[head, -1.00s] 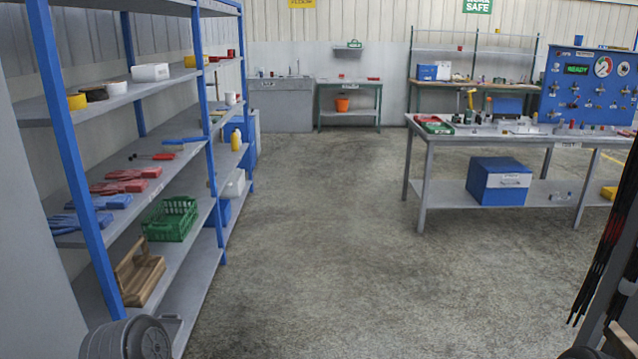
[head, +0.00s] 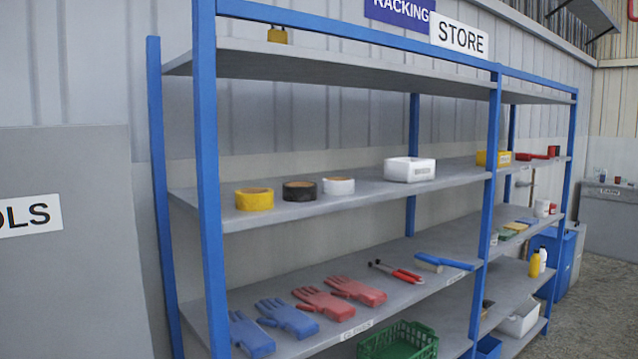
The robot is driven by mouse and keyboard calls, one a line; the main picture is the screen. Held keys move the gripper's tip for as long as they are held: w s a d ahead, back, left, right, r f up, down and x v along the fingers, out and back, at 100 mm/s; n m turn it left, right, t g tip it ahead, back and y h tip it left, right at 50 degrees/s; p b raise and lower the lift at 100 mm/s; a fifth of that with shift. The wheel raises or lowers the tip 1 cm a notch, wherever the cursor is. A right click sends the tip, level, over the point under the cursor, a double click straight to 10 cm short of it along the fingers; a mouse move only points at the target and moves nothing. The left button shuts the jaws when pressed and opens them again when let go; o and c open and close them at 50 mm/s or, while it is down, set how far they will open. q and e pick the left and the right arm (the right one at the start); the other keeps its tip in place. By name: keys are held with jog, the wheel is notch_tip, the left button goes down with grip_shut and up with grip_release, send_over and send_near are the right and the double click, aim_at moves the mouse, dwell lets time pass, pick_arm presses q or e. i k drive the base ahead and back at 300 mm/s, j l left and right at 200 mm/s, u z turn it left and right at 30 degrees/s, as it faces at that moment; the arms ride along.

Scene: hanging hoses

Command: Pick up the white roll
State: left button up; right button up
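The white roll (head: 338,186) lies on the middle shelf of the blue-framed rack, at the right end of a row of three rolls. A black roll (head: 299,191) is just left of it, and a yellow roll (head: 254,199) is further left. Neither of my grippers shows in the head view, so I cannot see whether they are open or shut.
The same shelf (head: 300,212) also holds a white box (head: 409,169) right of the rolls. A blue front post (head: 208,180) stands left of them.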

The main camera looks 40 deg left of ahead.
aim_at(332, 185)
jog(key=i+l+u, duration=0.3)
jog(key=i+u, duration=0.2)
jog(key=i+l+u, duration=0.8)
jog(key=l+u, duration=0.15)
jog(key=l, duration=0.25)
